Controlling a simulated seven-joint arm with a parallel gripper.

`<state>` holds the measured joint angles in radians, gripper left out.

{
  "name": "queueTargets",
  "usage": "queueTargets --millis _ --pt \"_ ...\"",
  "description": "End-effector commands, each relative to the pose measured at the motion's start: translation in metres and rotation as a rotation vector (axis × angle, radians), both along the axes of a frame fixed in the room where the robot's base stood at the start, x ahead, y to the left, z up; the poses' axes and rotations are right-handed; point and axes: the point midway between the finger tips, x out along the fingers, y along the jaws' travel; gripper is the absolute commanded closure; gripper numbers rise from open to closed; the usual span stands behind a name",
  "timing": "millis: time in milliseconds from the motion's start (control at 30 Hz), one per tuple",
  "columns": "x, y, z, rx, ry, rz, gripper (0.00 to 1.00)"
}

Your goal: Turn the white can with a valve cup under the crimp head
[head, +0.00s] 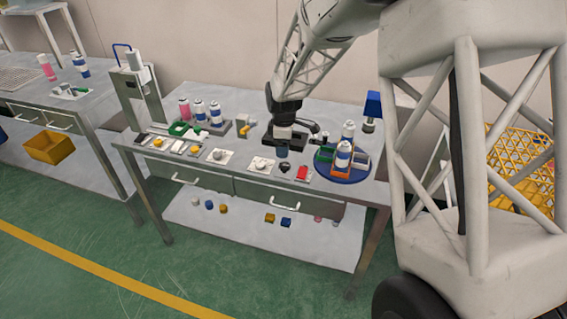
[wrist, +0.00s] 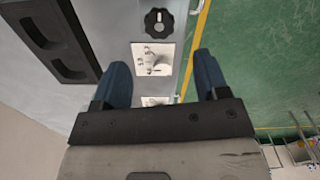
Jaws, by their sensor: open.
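The blue turntable (head: 345,176) sits at the right of the bench. White cans with blue bands stand on it, one in front (head: 343,157) and one behind (head: 348,132), among coloured holders. The valve cups are too small to tell apart. A blue-topped post (head: 372,106), perhaps the crimp head, stands behind the turntable. My gripper (head: 282,151) is left of the turntable, above the front of the bench. In the wrist view its blue fingers (wrist: 162,58) are apart and empty. A white plate with a pale knob (wrist: 152,60) shows between them, below.
More knob plates (head: 220,156) line the front edge. Several cans (head: 200,108) and a press stand (head: 140,85) are at the left. A dark holder (wrist: 52,35) is beside my gripper.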

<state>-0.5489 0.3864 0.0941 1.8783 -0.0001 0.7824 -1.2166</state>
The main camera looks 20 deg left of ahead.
Motion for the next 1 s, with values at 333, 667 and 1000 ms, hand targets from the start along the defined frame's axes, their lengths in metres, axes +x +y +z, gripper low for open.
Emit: queueTargets --millis 333,667,1000 --pt "0.000 0.000 0.000 0.000 0.000 0.002 0.32" --pt "0.000 0.000 -0.016 -0.002 0.003 0.001 0.32" --pt "0.000 0.000 -0.055 -0.001 0.002 0.001 0.32"
